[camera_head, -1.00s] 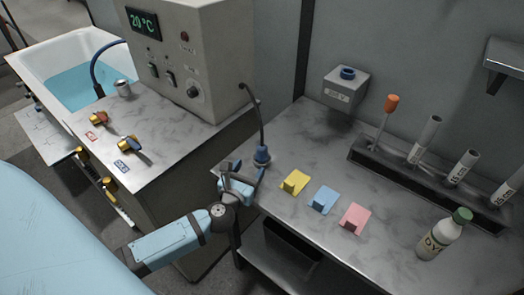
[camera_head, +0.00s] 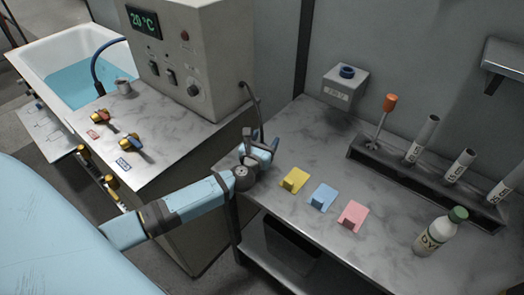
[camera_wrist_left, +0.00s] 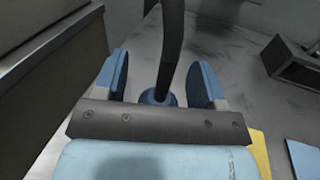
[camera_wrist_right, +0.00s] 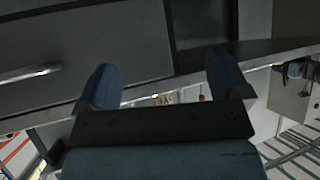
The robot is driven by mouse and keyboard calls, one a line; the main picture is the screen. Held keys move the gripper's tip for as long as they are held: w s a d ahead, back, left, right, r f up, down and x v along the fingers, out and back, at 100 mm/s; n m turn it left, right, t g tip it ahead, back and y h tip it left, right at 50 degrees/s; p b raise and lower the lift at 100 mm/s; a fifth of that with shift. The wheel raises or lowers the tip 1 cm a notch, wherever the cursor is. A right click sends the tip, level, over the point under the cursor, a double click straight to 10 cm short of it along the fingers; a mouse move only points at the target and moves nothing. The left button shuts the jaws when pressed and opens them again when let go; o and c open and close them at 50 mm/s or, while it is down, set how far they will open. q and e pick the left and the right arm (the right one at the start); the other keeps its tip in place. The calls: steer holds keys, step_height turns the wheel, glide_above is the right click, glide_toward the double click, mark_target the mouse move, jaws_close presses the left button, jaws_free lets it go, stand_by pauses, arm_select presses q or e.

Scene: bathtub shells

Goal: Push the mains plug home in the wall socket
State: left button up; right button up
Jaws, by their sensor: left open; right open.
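The mains plug (camera_wrist_left: 150,97) is blue with a thick dark cable (camera_wrist_left: 170,45) rising from it. In the left wrist view it stands on the bench, between the fingers of my left gripper (camera_wrist_left: 163,80). The fingers are open with a gap on each side of the cable. In the head view my left gripper (camera_head: 258,147) hides the plug, and only the cable (camera_head: 254,97) shows above it. The wall socket (camera_head: 346,85) is a grey box with a blue round inlet on top, against the back wall. My right gripper (camera_wrist_right: 165,85) is open and empty below the bench edge, outside the head view.
A rack (camera_head: 430,180) holds several tubes and an orange-handled tool. A bottle (camera_head: 440,232) stands at the right. The control cabinet (camera_head: 205,60) is at the left. Bench before the socket is clear.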

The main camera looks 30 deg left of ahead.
arm_select(q)
steer(key=c, duration=1)
steer(key=shift+r, duration=0.1)
steer(key=shift+c, duration=0.2)
